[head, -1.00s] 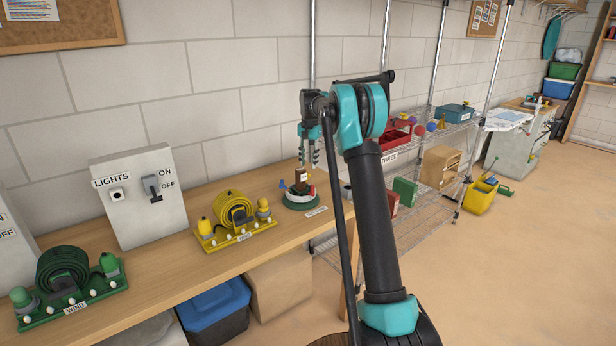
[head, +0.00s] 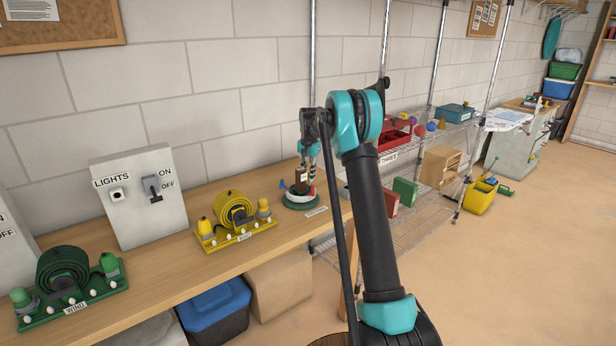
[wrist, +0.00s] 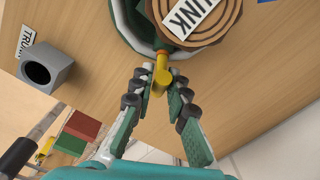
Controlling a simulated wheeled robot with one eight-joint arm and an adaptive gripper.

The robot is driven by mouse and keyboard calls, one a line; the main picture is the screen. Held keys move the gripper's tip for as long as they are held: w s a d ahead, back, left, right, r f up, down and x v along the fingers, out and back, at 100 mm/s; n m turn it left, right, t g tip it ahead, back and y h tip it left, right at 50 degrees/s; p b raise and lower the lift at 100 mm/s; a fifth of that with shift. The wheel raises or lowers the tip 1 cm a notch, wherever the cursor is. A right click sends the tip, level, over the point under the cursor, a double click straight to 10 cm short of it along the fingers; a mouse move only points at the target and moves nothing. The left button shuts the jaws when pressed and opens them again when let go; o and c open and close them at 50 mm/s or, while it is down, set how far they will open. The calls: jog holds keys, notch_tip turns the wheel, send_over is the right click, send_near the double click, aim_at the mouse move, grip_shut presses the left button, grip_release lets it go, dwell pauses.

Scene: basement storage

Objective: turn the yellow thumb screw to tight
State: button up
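The yellow thumb screw (wrist: 161,76) shows in the wrist view, sticking out from the rim of a round green-and-white base (wrist: 130,28) beside a brown ringed disc labelled "TRUNK" (wrist: 176,32). My gripper (wrist: 159,74) is around the screw, with one fingertip on each side. The fingers look apart, with a small gap visible to the right of the screw; contact on the left is unclear. The screw is not discernible there.
A grey block with a round hole (wrist: 47,67) and a label stand beside the base. On the wooden bench (head: 160,263) are a yellow rack (head: 235,238), a green rack (head: 75,302) and a light-switch box (head: 140,200). A wire shelf (head: 440,135) stands right of my arm.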

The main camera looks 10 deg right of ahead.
grip_shut()
jog(key=shift+m+g+h, duration=1.1)
jog(key=shift+m+h, duration=0.3)
jog(key=shift+m, duration=0.9)
jog(key=o, duration=0.6)
grip_release()
